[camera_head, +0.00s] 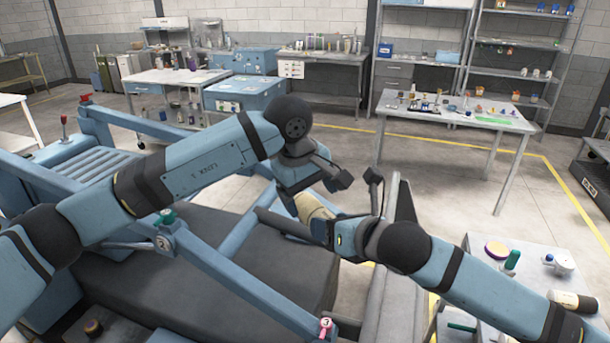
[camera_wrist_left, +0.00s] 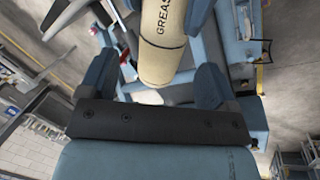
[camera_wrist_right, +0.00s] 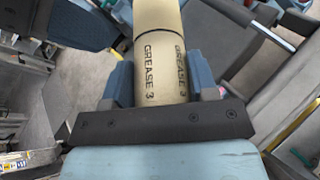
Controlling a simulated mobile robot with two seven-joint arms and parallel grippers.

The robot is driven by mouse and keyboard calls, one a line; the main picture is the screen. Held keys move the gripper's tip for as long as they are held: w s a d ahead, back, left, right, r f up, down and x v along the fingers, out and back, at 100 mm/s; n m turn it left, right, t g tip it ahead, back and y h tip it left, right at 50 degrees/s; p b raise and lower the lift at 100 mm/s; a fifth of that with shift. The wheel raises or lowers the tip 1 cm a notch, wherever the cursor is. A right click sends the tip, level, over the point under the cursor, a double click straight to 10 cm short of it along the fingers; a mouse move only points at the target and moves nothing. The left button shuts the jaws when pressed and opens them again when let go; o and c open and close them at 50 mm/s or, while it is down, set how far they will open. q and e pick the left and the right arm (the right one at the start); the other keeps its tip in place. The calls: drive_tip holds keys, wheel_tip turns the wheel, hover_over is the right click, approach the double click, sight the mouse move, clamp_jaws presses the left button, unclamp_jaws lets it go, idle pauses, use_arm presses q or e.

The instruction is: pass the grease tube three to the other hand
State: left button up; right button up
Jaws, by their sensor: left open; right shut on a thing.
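The grease tube three (camera_head: 312,206) is a cream cylinder between my two grippers in the head view. My right gripper (camera_head: 330,232) is shut on it. The right wrist view shows the tube (camera_wrist_right: 160,65) between both fingers, lettered "GREASE 3". My left gripper (camera_head: 296,196) is open above, close to the tube's free end. In the left wrist view the tube's end (camera_wrist_left: 163,60) lies between the spread fingers of the left gripper (camera_wrist_left: 155,78), with gaps at both sides. The left fingertips are partly hidden in the head view.
A small table (camera_head: 480,275) at the lower right holds a green bottle (camera_head: 513,262), a purple-rimmed disc (camera_head: 496,249) and another cream cylinder (camera_head: 574,301). A blue-framed machine (camera_head: 215,268) stands below my left arm. A grey workbench (camera_head: 455,118) with small items stands farther back.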

sight(314, 206)
use_arm(q)
drive_tip(key=x, duration=0.5)
drive_tip(key=shift+d+f, duration=0.1)
drive_tip(key=shift+f, duration=0.3)
drive_tip(key=shift+c, duration=0.2)
drive_tip(key=c, duration=1)
use_arm(e)
drive_tip(key=o, duration=1)
drive_tip(key=shift+o, duration=0.2)
